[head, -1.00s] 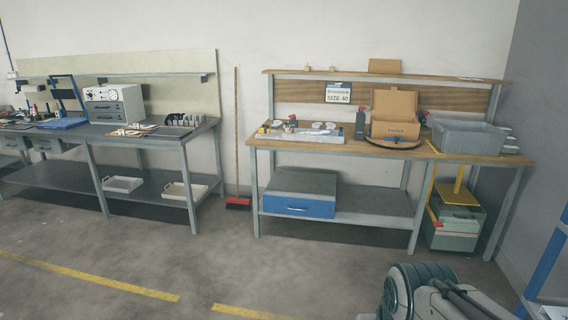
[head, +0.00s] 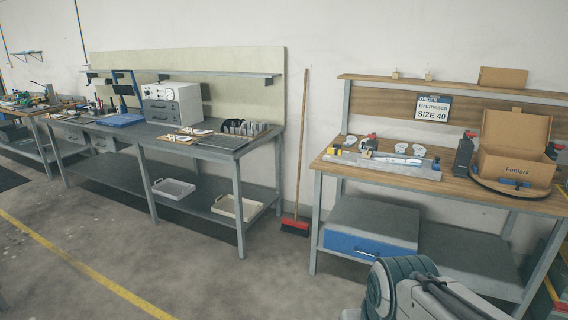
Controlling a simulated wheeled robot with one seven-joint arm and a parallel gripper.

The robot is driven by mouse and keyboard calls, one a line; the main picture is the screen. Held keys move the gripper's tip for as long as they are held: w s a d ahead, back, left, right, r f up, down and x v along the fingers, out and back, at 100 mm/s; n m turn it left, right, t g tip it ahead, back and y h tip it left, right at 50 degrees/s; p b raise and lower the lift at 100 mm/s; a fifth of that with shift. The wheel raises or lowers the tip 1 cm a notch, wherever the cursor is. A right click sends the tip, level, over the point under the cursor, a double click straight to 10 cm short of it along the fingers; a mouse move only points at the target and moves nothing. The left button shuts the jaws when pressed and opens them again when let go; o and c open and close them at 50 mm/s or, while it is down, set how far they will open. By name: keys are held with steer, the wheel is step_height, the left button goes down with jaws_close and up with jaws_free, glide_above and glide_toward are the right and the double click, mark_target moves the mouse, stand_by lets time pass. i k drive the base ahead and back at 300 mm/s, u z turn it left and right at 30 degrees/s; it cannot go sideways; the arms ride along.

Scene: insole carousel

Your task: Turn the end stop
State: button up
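I cannot pick out the end stop for certain at this distance. A flat light-grey fixture (head: 385,165) lies along the front of the wooden workbench (head: 465,187) on the right, with small yellow, dark and white parts on its top. A small part with a red top (head: 371,138) stands near its left end. My gripper is out of view.
An open cardboard box (head: 512,160) and a dark bottle-like thing (head: 464,157) stand on the wooden bench. A blue-fronted drawer unit (head: 356,248) sits below. A grey bench (head: 190,142) stands left, with a broom (head: 303,150) between. The floor in front is clear.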

mark_target(336, 150)
steer(key=i, duration=1.7)
steer(key=z, duration=0.45)
steer(key=i, duration=1.65)
steer(key=z, duration=0.4)
